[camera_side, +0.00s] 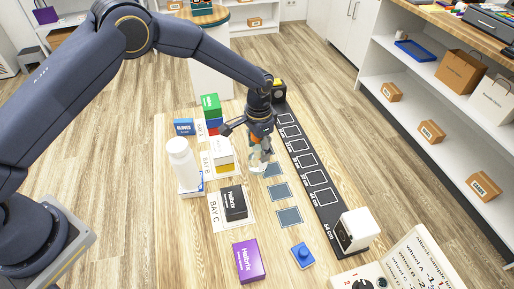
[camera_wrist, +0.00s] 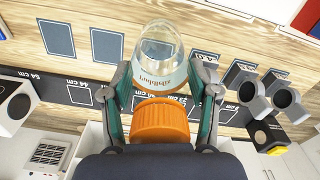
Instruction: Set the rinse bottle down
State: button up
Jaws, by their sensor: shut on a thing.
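My gripper (camera_side: 261,138) is shut on a clear bottle (camera_side: 257,162) with an orange cap, which I take to be the rinse bottle. In the wrist view the fingers (camera_wrist: 165,100) stand on both sides of the bottle near its orange cap (camera_wrist: 160,122), and its clear body (camera_wrist: 157,50) bears a printed label. In the side view the bottle is about upright over the wooden table (camera_side: 205,270), by the farthest dark square. I cannot tell whether its base touches the table.
Dark squares (camera_side: 289,217) lie beside a black measuring strip (camera_side: 306,165) with a white device (camera_side: 357,230) at its near end. Left stand a white bottle (camera_side: 181,160), a black box (camera_side: 234,203) and stacked blocks (camera_side: 210,103). A purple box (camera_side: 248,260) and blue-knobbed piece (camera_side: 302,256) are nearer.

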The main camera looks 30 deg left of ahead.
jog(key=shift+f, duration=1.1)
jog(key=shift+f, duration=0.15)
jog(key=o, duration=1.3)
jog(key=shift+c, duration=0.2)
